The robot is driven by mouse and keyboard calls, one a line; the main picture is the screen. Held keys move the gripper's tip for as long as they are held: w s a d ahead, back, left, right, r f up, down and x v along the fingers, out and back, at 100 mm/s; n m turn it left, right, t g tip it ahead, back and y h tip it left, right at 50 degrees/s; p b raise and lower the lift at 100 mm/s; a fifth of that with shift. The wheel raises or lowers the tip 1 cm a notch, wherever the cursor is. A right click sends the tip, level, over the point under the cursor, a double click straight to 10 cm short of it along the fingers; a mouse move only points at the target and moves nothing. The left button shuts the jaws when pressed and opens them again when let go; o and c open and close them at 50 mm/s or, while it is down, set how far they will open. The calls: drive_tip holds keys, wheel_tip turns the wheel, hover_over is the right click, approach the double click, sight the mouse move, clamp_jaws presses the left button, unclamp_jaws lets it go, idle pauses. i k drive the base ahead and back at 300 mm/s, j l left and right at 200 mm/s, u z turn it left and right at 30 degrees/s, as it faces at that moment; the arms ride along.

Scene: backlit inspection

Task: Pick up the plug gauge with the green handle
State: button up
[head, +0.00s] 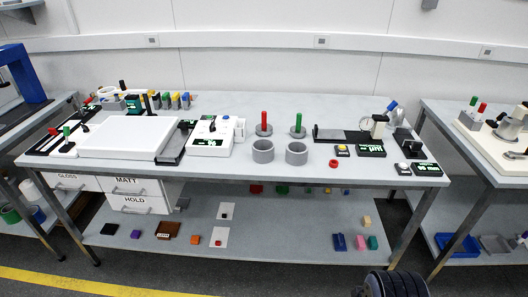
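The plug gauge with the green handle (298,122) stands upright on the bench, right of the middle, with a grey disc-like part at its bottom. A similar gauge with a red handle (264,120) stands to its left. Two grey open-topped rings stand in front of them, a left ring (263,153) and a right ring (296,155). The green gauge stands apart from the right ring, behind it. My gripper's fingers are not in view. A dark ribbed part, likely of my arm, shows at the bottom edge, well in front of the bench.
A white box with a display (213,138) stands left of the gauges. A black plate (341,135) and a dial instrument (376,126) stand to their right. The lower shelf (280,225) holds small coloured blocks.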

sight(298, 131)
drive_tip(key=i+l+u, duration=0.15)
drive_tip(key=i, duration=0.35)
drive_tip(key=i+l+u, duration=0.1)
drive_tip(key=i, duration=0.4)
drive_tip(key=i+l+u, duration=0.15)
drive_tip(key=i, duration=0.35)
drive_tip(key=l, duration=0.1)
